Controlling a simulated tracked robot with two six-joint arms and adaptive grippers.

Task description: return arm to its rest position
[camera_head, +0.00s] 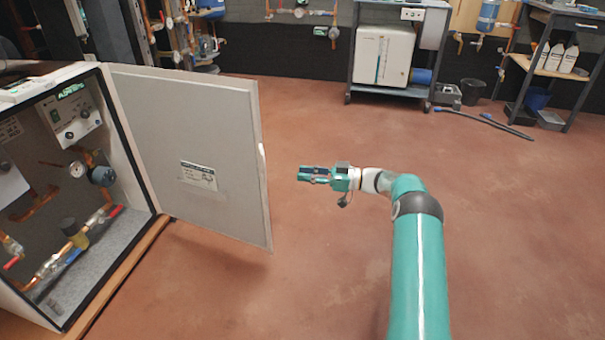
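My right arm (418,270), teal with dark joint rings, rises from the bottom right and bends left at the wrist. Its gripper (304,174) points left in mid-air over the red floor, a short way right of the open cabinet door (225,125). A gap shows between gripper and door edge, and they look apart. No object shows in the gripper. The fingers are small and seen side-on, so their opening is unclear. My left gripper is out of view.
An open heat pump cabinet (150,180) stands at left, with pipes, a gauge (77,169) and valves inside. Its door swings out toward the middle. A wheeled cart (390,91) with a white unit (383,55) and a shelf (550,72) stand at the back. The floor (520,230) at right is clear.

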